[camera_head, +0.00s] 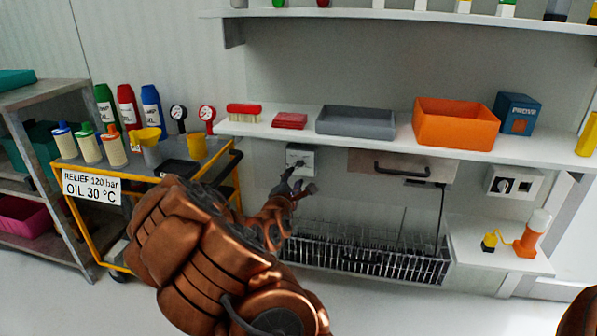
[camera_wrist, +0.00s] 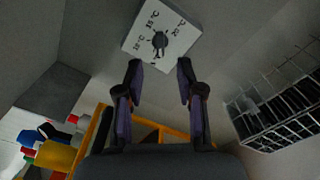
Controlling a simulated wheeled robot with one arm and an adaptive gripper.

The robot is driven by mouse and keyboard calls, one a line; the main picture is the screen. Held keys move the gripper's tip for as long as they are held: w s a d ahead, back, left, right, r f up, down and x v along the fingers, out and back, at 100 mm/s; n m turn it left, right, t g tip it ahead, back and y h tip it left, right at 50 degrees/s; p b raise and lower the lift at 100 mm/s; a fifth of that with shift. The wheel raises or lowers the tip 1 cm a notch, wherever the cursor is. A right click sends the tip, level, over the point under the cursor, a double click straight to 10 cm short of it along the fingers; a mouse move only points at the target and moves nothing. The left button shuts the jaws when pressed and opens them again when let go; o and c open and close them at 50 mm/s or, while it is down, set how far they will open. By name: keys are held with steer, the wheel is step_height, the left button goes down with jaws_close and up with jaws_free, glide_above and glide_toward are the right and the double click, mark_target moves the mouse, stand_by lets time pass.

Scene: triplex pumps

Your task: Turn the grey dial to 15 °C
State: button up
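The grey dial (camera_wrist: 159,41) sits on a white square plate (camera_wrist: 178,52) on the wall, tilted in the wrist view. In the head view the white plate (camera_head: 307,158) is under the shelf, with the dial partly hidden by my gripper. My gripper (camera_wrist: 160,69) is open and empty, its two fingers apart, just short of the plate. In the head view my gripper (camera_head: 298,190) shows below the plate.
A wire rack (camera_head: 365,256) is low on the right of my gripper. A drawer front (camera_head: 400,167) and a second white control box (camera_head: 514,184) are further right. The yellow trolley (camera_head: 75,210) with bottles and an "OIL 30 °C" sign stands left. The shelf (camera_head: 345,140) overhangs the plate.

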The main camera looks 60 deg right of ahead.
mark_target(299, 166)
steer(key=b+x, duration=0.2)
steer(key=x, duration=0.3)
steer(key=shift+d+f, duration=0.1)
steer(key=shift+b+x, duration=0.3)
steer(key=shift+x, duration=0.65)
steer(key=shift+c, duration=0.4)
jaws_close()
